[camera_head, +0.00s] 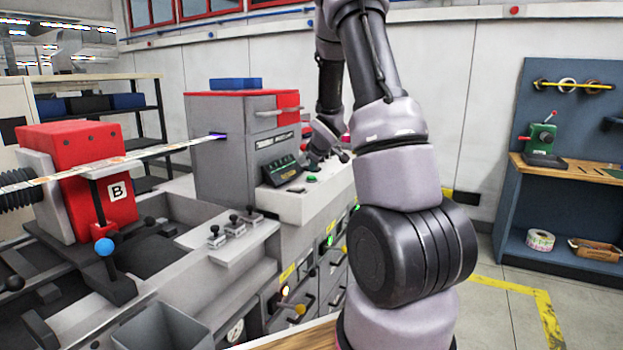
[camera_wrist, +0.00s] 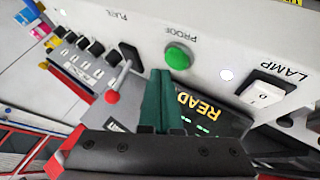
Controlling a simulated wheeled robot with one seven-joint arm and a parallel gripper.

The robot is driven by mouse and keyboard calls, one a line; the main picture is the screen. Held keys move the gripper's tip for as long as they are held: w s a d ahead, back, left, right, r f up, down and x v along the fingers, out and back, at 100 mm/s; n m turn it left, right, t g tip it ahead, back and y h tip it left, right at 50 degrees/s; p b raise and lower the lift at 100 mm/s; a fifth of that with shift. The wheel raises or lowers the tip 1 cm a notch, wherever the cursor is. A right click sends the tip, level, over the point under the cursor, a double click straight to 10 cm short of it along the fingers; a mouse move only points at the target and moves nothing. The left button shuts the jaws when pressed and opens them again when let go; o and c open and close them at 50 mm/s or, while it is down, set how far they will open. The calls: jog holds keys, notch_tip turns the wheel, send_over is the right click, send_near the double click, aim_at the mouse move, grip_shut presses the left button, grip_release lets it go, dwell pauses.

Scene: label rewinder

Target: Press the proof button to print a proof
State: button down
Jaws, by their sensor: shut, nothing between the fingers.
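The proof button is a round green button (camera_wrist: 178,55) under the upside-down word PROOF on a pale panel in the wrist view. In the head view a small green spot (camera_head: 311,178) on the white console top appears to be the same button. My gripper (camera_wrist: 159,74) is shut and empty, its two teal fingers side by side. In the wrist view the fingertips show just below and left of the button. I cannot tell the gap in depth, and no contact is visible. In the head view my gripper (camera_head: 316,160) is small and dark over the console, its fingertips unclear.
In the wrist view, a LAMP rocker switch (camera_wrist: 266,92) is right of the button. A red-knobbed lever (camera_wrist: 112,96) and several black switches are left. A READY display (camera_wrist: 205,115) lies partly behind the fingers. The grey cabinet (camera_head: 240,150) stands left of my gripper.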

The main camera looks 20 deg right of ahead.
aim_at(314, 178)
jog(key=shift+f, duration=0.1)
dwell(0.6)
jog(key=shift+f, duration=0.3)
jog(key=shift+f, duration=0.55)
dwell(0.5)
dwell(0.4)
jog(key=shift+r, duration=0.95)
jog(key=shift+r, duration=0.15)
jog(key=shift+d+r, duration=0.1)
jog(key=shift+r, duration=2.25)
